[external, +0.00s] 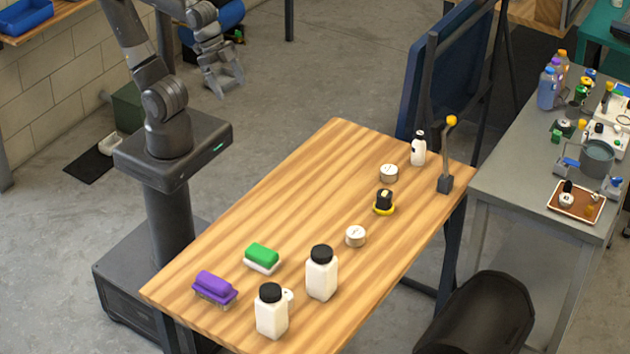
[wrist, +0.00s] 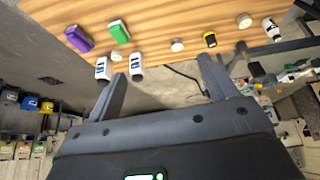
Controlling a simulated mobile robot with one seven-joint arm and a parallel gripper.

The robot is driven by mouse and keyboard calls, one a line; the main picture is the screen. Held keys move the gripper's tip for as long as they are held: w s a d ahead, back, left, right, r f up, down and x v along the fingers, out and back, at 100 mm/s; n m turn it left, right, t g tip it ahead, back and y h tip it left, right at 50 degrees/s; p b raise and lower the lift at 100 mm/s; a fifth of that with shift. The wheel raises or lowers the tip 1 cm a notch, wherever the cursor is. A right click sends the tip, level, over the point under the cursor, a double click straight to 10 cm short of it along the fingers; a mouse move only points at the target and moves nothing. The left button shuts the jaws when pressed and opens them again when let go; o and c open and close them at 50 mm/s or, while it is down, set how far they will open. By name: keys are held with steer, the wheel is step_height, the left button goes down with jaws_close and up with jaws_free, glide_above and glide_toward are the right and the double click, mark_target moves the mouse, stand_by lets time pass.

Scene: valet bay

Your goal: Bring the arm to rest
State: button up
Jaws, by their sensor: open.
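My gripper (external: 225,82) is raised behind the far-left side of the wooden table, over the grey floor, apart from everything on the table. Its fingers point down and are spread, with nothing between them. In the wrist view my gripper (wrist: 162,85) also shows two separated fingers with an empty gap. The arm stands folded up above my base, at the left of the external view.
The wooden table (external: 330,190) holds a purple brush (external: 215,287), a green brush (external: 262,255), two white bottles with black lids (external: 321,273), small round tins (external: 355,236), a yellow-black item (external: 384,202) and a small bottle (external: 418,148). A grey bench (external: 520,190) stands right. Floor around my gripper is clear.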

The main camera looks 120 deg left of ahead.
steer(key=s+f, duration=0.2)
steer(key=shift+s+a, duration=0.3)
steer(key=shift+a, duration=0.05)
